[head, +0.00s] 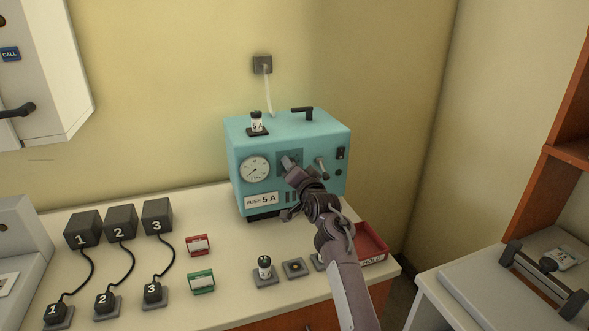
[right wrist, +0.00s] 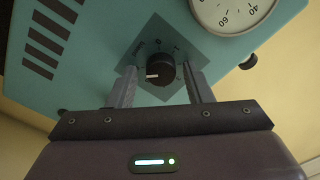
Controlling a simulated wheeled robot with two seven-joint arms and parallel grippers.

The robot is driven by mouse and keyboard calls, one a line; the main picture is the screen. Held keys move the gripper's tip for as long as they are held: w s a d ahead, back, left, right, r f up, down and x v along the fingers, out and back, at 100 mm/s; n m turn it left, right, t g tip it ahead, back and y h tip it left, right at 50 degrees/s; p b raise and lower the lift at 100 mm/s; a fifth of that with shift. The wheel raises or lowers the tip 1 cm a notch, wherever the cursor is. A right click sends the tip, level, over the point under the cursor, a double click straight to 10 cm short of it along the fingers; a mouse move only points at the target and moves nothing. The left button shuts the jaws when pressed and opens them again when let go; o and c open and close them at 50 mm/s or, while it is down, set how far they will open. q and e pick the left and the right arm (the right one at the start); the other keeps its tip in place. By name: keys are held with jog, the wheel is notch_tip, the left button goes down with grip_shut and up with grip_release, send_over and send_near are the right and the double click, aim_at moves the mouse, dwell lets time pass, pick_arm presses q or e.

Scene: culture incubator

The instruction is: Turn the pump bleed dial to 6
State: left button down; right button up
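The teal pump box (head: 238,150) stands on the bench by the wall. Its bleed dial is a round black knob (right wrist: 160,68) with a white mark, set on a darker square plate (right wrist: 138,55) with small markings too blurred to read. In the right wrist view my right gripper (right wrist: 161,82) is open, with one finger on each side of the knob and a visible gap on both sides. My left gripper is not in view.
A pressure gauge (head: 255,169) is beside the dial, with a "FUSE 5A" label (head: 261,200) below. A toggle lever (head: 321,168) and switch (head: 341,154) are to the right. A red tray (head: 374,243), numbered black plugs (head: 120,223) and fuse holders (head: 265,270) occupy the bench.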

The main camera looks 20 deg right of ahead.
jog(key=shift+o, duration=0.2)
jog(key=s+b, duration=0.1)
jog(key=s, duration=0.7)
jog(key=shift+d, duration=0.15)
jog(key=shift+w, duration=0.1)
dwell(0.3)
